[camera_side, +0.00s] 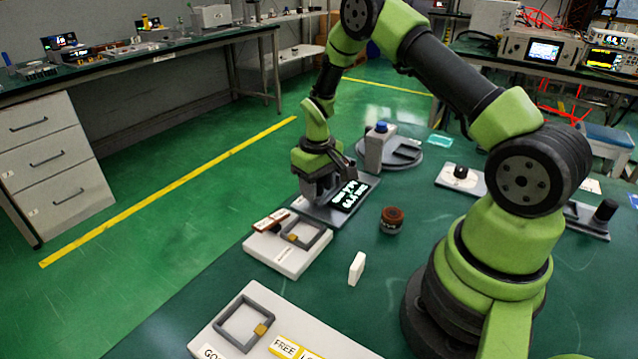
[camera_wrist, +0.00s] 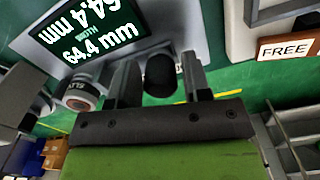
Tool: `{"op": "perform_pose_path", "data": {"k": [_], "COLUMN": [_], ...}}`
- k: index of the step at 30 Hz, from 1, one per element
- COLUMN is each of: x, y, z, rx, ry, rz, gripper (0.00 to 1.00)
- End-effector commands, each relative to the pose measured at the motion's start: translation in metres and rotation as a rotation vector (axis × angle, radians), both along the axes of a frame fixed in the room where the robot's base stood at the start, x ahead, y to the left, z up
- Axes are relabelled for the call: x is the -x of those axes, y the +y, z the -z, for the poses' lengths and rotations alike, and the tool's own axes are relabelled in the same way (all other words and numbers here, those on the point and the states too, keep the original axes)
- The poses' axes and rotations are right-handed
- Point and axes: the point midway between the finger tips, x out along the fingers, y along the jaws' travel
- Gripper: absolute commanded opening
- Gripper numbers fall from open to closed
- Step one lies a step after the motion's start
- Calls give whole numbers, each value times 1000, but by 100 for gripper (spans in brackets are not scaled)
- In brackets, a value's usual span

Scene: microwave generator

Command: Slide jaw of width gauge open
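The width gauge (camera_side: 369,182) is a grey plate with a dark display (camera_side: 350,196) at the far edge of the green table. In the wrist view its display (camera_wrist: 88,33) reads WIDTH 64.4 mm. My gripper (camera_side: 318,196) is pointed down over the left part of the gauge and hides much of it in the side view. In the wrist view the two fingers of my gripper (camera_wrist: 160,80) are apart, with a black round knob (camera_wrist: 160,72) between them. A narrow gap shows on each side of the knob. Whether the knob belongs to the jaw cannot be told.
A white fixture (camera_side: 272,255) with a grey frame and brown tag stands just in front. A brown-capped jar (camera_side: 391,220) and a white block (camera_side: 356,268) stand nearby. A grey round base with a blue-topped post (camera_side: 380,146) is behind. Another framed board (camera_side: 215,340) lies at front.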

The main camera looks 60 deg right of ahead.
Motion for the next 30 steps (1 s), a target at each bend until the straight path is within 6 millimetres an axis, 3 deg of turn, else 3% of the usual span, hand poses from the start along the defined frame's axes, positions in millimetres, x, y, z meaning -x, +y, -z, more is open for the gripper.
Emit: {"op": "perform_pose_path", "data": {"k": [11,24,30], "x": [0,-1,0], "y": [0,0,0], "z": [-3,-80,-98], "rx": [0,2,0], "ry": [-1,-5,-2], "rz": [0,0,0], "gripper": [57,57,57]}}
